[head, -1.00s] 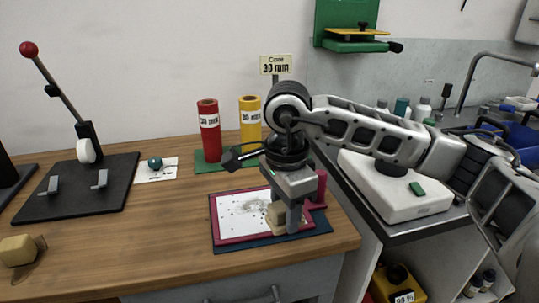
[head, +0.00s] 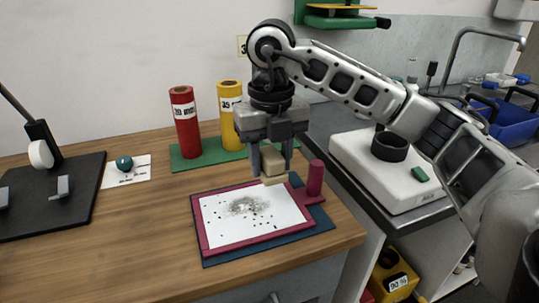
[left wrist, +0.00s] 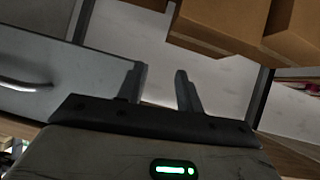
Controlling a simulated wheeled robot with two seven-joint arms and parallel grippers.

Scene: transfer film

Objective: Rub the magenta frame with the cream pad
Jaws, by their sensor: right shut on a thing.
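The magenta frame (head: 200,226) lies on a dark blue mat (head: 222,259) near the table's front edge. Its white sheet (head: 222,212) carries a grey smudge and several dark specks. A magenta upright handle (head: 315,178) stands at its right. My right gripper (head: 271,165) is shut on the cream pad (head: 272,168) and holds it above the frame's far edge, apart from the sheet. My left gripper is outside the head view; in the left wrist view its fingers (left wrist: 160,85) are apart with nothing between them.
Red (head: 185,122) and yellow (head: 229,108) rolls stand on a green base (head: 190,163) behind the frame. A black lever stand (head: 60,200) is at the left. A white device (head: 375,165) is on the right counter.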

